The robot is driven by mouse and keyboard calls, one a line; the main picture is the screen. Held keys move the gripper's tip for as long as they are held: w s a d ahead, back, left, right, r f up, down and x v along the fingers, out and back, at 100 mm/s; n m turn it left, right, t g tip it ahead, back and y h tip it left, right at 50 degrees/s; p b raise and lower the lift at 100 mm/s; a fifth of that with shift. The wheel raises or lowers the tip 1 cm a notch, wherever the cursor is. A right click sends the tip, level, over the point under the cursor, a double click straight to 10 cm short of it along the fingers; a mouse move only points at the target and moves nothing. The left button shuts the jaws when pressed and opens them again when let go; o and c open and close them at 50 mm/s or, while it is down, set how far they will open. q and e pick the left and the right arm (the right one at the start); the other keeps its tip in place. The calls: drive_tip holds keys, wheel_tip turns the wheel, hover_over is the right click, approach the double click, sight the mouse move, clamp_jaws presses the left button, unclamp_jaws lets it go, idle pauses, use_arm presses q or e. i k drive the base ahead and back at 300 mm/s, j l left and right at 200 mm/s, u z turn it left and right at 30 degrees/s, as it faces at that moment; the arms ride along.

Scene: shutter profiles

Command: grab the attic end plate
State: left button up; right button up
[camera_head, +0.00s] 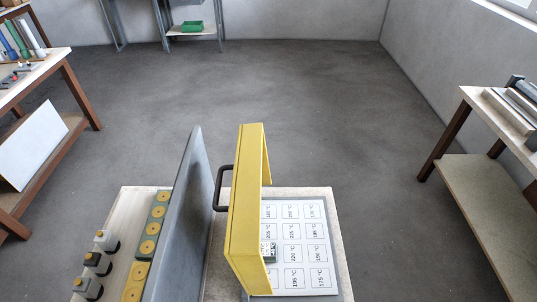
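I cannot pick out the attic end plate for certain. At the far right, several long light and dark pieces (512,108) lie on a table. Neither of my grippers is in view.
A tall grey panel (186,215) and a yellow frame with a dark handle (246,205) rise from the worktop (335,217). A temperature chart (300,250) lies right of them. Tables stand left (55,60) and right (455,107). A green box (192,27) sits on a back shelf. The middle floor is clear.

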sight(267, 249)
drive_tip(key=i+l+u, duration=0.15)
drive_tip(key=l+u, duration=0.15)
drive_tip(key=u, duration=0.15)
drive_tip(key=i+l+u, duration=0.1)
drive_tip(key=l+u, duration=0.2)
drive_tip(key=u, duration=0.15)
drive_tip(key=l+u, duration=0.7)
drive_tip(key=u, duration=0.2)
drive_tip(key=l+u, duration=0.45)
